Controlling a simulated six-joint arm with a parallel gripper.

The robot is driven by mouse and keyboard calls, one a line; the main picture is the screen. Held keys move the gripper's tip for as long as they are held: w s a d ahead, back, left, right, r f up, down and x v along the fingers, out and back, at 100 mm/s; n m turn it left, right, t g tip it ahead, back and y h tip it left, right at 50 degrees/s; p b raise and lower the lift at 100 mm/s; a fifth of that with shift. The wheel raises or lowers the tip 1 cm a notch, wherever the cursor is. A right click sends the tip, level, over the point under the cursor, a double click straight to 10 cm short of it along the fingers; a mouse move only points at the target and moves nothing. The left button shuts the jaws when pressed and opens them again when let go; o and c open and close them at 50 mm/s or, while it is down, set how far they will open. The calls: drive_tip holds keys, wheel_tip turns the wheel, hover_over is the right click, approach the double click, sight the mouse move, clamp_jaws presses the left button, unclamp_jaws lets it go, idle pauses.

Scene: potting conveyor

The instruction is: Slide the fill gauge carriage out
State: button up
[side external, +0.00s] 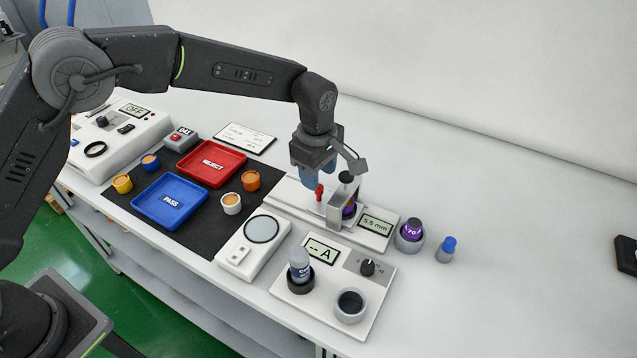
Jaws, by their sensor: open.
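The fill gauge (376,222) is a pale, low unit whose display reads 5.5 mm. My gripper (316,178) points down over the gauge's left part, blue fingers close behind the red knob. It is open and seems to hold nothing. The wrist and fingers hide part of the gauge; I cannot tell whether they touch the knob.
A red REJECT tray (212,163) and blue PASS tray (170,201) lie on a black mat with several small cups. A white pad (252,246) and a unit with a bottle (300,264) stand in front. A purple-topped jar (411,234) stands right. The far right table is mostly clear.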

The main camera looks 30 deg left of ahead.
drive_tip(key=shift+f, duration=1.85)
drive_tip(key=shift+c, duration=0.3)
clamp_jaws()
drive_tip(key=shift+w, duration=0.1)
